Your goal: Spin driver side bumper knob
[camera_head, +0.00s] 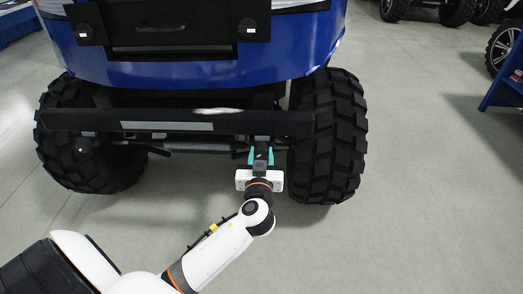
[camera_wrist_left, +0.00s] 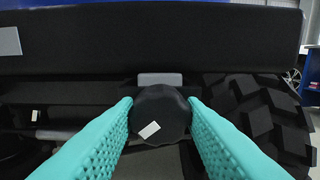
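The bumper knob (camera_wrist_left: 158,112) is a round black knob with a small white patch, seen face-on in the left wrist view below the black bumper bar. My left gripper (camera_head: 261,158) has two teal fingers and is under the right part of the bumper in the head view. In the left wrist view the fingers (camera_wrist_left: 161,104) lie against the left and right sides of the knob, with no clear gap. In the head view the knob is mostly hidden by the gripper. My right gripper is in neither view.
The black bumper bar (camera_head: 190,122) runs across the front of the blue vehicle (camera_head: 180,72). A large knobby tire (camera_head: 330,135) stands just right of my gripper, another (camera_head: 85,165) at the left. The floor in front is clear. A blue stand (camera_head: 508,85) is at the far right.

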